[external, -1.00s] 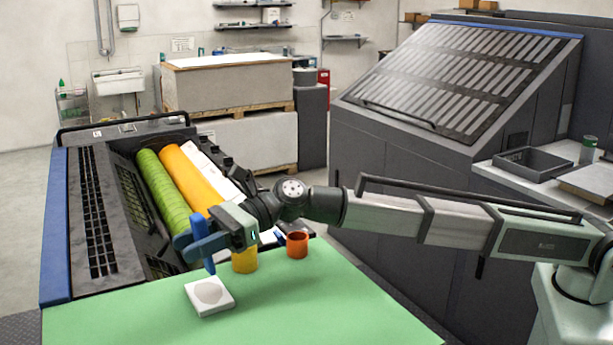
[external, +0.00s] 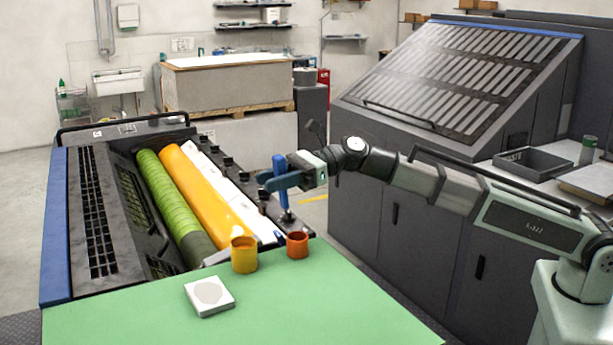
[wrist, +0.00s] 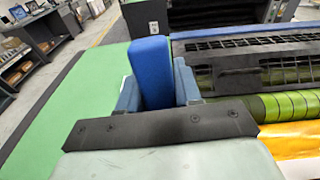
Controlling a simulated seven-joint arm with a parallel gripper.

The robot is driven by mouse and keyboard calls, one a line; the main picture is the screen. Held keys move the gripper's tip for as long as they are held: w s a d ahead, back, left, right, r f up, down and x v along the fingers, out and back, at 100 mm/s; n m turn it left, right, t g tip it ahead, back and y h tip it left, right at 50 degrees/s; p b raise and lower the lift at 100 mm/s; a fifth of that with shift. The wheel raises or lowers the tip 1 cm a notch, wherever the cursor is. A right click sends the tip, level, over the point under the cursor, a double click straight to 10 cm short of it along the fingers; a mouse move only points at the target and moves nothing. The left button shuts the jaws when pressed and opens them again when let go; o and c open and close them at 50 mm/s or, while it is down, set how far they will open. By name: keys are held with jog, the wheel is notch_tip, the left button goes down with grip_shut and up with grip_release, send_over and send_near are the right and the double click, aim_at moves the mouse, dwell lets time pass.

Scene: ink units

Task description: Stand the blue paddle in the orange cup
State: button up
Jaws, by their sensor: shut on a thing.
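The blue paddle (external: 279,164) is upright in my gripper (external: 273,182), which is shut around its middle. Its lower end hangs over the back edge of the green table, just above and slightly left of the orange cup (external: 297,246) in the picture; they look apart. In the wrist view the paddle (wrist: 150,68) stands between the two fingers of my gripper (wrist: 157,88); its lower part is hidden there. The orange cup stands upright on the table near its back right corner and is not seen in the wrist view.
A yellow cup (external: 244,256) stands just left of the orange cup. A white block with a round recess (external: 209,296) lies farther forward on the green table (external: 330,310). The press with green (external: 168,200) and orange-yellow rollers (external: 205,190) lies behind. The table's front right is clear.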

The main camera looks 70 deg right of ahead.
jog(key=shift+n+g+y, duration=0.8)
jog(key=shift+g, duration=0.1)
jog(key=shift+s+a+f, duration=0.25)
jog(key=shift+s+f, duration=0.35)
jog(key=shift+f, duration=0.8)
jog(key=shift+s+a+f, duration=0.3)
jog(key=shift+s+f, duration=0.35)
jog(key=shift+f, duration=0.8)
jog(key=shift+s+a+f, duration=0.25)
jog(key=shift+s+f, duration=0.35)
jog(key=shift+f, duration=0.8)
jog(key=o, duration=1.1)
jog(key=v, duration=1.3)
jog(key=shift+s+d, duration=0.3)
